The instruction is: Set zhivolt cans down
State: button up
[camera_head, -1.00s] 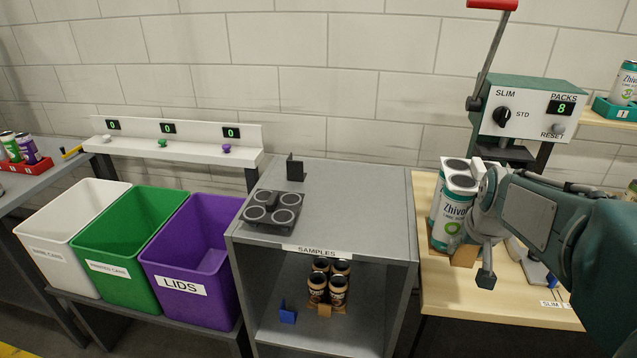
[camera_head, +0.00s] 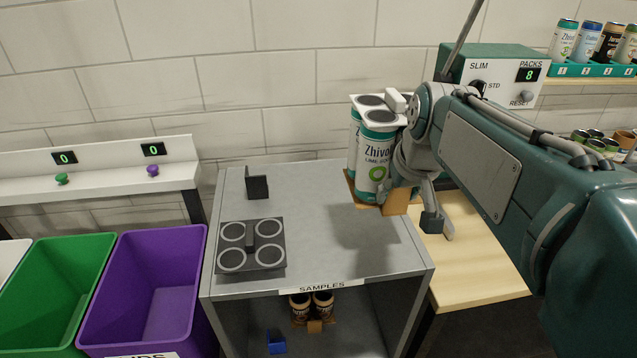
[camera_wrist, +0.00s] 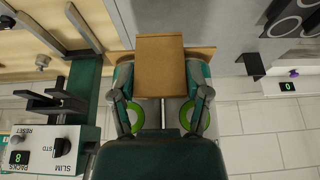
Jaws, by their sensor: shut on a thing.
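My gripper (camera_head: 402,172) is shut on a pack of Zhivolt cans (camera_head: 376,155), white and green with dark tops. The cans are upright in a brown cardboard carrier (camera_head: 394,203) with a white piece across the top. The pack hangs above the right back part of the grey cabinet top (camera_head: 330,215), with a shadow below it. The far side of the pack is hidden in both views.
A dark plate with several rings (camera_head: 270,262) and a black bracket (camera_head: 257,187) sit on the cabinet's left half. Brown cans (camera_head: 322,301) and a blue block (camera_head: 276,342) are on its shelf. A purple bin (camera_head: 133,295) stands left; a wooden table (camera_head: 475,262) is right.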

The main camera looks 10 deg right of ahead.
aim_at(357, 190)
jog(key=w+a+f, duration=0.1)
jog(key=w, duration=0.1)
jog(key=w+a+f, duration=0.1)
jog(key=w+a, duration=0.1)
jog(key=w+a+f, duration=0.1)
jog(key=w+a, duration=0.1)
jog(key=shift+w+f, duration=0.2)
jog(key=shift+f, duration=0.15)
jog(key=w+f, duration=0.1)
jog(key=a+f, duration=0.1)
jog(key=w+f, duration=0.1)
jog(key=shift+w+a+f, duration=0.25)
jog(key=shift+w+f, duration=0.05)
jog(key=shift+w, duration=0.05)
jog(key=shift+w+d+f, duration=0.15)
jog(key=shift+d+f, duration=0.05)
jog(key=shift+d, duration=0.1)
jog(key=x, duration=0.3)
jog(key=shift+s+d+f, duration=0.15)
jog(key=shift+s+f, duration=0.1)
jog(key=shift+a+f, duration=0.2)
jog(key=shift+f, duration=0.1)
jog(key=shift+a, duration=0.45)
jog(key=o, duration=1.2)
jog(key=shift+d+f, duration=0.1)
jog(key=shift+d, duration=0.2)
jog(key=shift+c, duration=0.2)
jog(key=shift+d, duration=0.15)
